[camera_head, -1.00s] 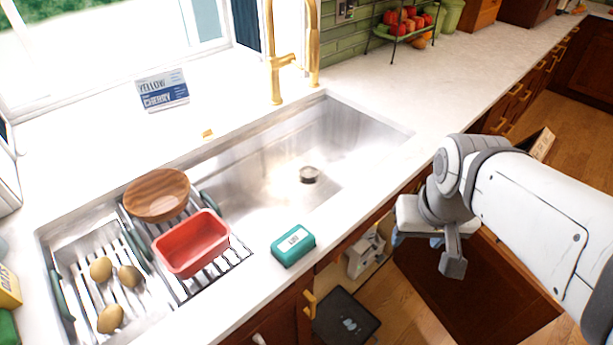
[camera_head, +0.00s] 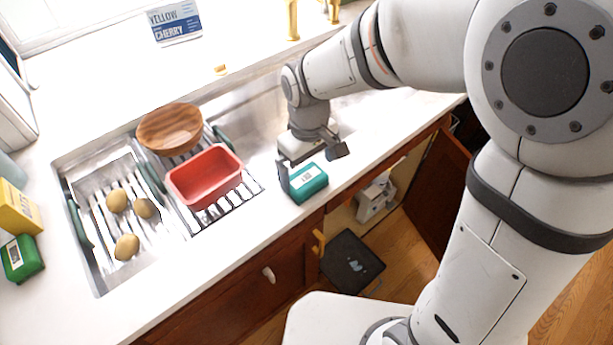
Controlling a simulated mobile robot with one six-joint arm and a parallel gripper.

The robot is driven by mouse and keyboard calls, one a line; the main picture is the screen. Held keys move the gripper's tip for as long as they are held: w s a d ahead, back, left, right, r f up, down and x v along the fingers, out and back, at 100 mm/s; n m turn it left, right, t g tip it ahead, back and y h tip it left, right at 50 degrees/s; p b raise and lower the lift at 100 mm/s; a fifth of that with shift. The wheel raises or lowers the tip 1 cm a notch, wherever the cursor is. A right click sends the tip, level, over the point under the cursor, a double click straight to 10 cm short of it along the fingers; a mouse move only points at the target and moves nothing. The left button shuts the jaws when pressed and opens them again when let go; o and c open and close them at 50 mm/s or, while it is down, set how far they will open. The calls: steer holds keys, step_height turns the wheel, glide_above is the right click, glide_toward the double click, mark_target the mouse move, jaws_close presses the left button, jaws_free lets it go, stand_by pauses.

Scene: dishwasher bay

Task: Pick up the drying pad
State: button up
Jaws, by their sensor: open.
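A teal block with a white label (camera_head: 310,185) lies on the front counter edge, right of the red tub. It is the thing nearest my gripper, but I cannot tell from its look whether it is the drying pad. My gripper (camera_head: 312,162) is open and empty, pointing down at the back side of the block. One finger is at the block's left end and the other is above and right of it. The gripper hides part of the block's back edge. I cannot tell whether the fingers touch it.
A red tub (camera_head: 205,178) and a wooden bowl (camera_head: 170,128) stand on the sink rack. Several potatoes (camera_head: 118,201) lie in the left rack. A green box (camera_head: 22,259) and a yellow box (camera_head: 18,210) are at far left. A dark flat object (camera_head: 352,264) lies below on the floor.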

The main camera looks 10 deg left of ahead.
mark_target(306, 177)
steer(key=f, duration=0.4)
steer(key=shift+a+f, duration=0.2)
steer(key=shift+c, duration=0.2)
steer(key=c, duration=0.9)
steer(key=shift+r, duration=5.05)
